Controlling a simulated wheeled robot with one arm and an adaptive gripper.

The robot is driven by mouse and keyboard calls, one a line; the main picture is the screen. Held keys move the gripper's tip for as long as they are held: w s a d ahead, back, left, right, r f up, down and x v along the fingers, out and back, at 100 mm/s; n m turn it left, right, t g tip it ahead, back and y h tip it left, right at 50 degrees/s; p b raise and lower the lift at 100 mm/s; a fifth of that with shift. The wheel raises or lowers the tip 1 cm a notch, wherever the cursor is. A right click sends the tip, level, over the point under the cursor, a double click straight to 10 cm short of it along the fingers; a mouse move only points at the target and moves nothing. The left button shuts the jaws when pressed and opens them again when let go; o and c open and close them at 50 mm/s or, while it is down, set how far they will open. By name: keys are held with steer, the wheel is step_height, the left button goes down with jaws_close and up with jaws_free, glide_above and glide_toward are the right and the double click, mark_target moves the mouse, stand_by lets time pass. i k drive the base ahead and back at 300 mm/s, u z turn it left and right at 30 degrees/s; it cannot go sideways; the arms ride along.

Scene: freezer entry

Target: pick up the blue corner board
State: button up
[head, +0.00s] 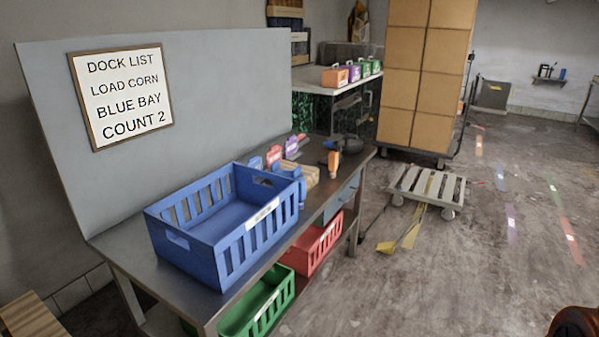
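A small blue piece with a pale label (256,163) stands on the metal table, just behind the blue crate. It is in a row with a similar red piece (274,155) and a purple one (291,147). It may be the blue corner board, but it is too small to be sure of its shape. The crate partly hides its lower part. My gripper's fingers are not in view. Only a rounded orange-brown and dark part shows at the bottom right corner, and I cannot tell what it is.
An empty blue crate (163,237) fills the front of the table (187,296). An orange item (333,164) is near its far end. Red (318,245) and green (262,308) crates sit below. A low cart (427,187) stands on the floor; the right floor is mostly open.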

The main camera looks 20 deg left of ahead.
mark_target(275, 168)
steer(key=i, duration=3.75)
steer(key=u, duration=4.4)
